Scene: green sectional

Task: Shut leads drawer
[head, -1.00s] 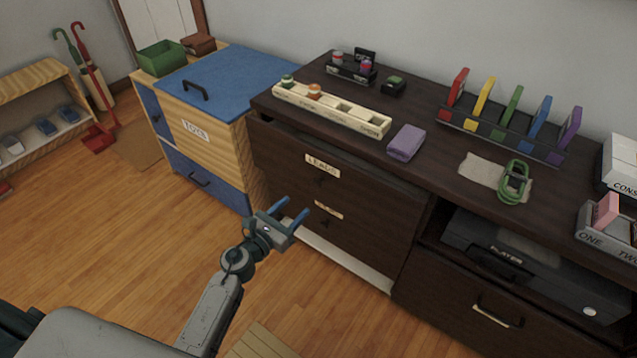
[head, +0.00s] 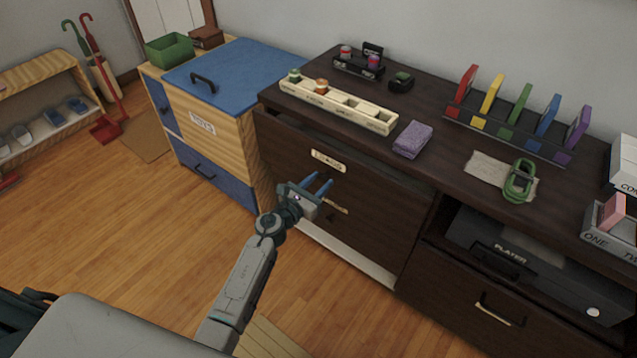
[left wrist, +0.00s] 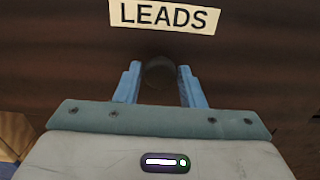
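The leads drawer (head: 290,150) is the upper drawer in the left part of the dark brown cabinet, with a cream LEADS label (head: 328,161) on its front. Its front appears to stand slightly out from the cabinet; the exact gap is hard to tell. My left gripper (head: 319,178) is in front of this drawer, just below the label, with its blue fingers apart. In the left wrist view the LEADS label (left wrist: 164,16) is above the fingers, and a dark round knob (left wrist: 160,72) shows between them. I cannot tell whether the fingers touch it. My right gripper is not in view.
Another labelled drawer front lies below. A blue-lidded toy chest (head: 215,140) stands left. The wood floor (head: 130,230) is open there.

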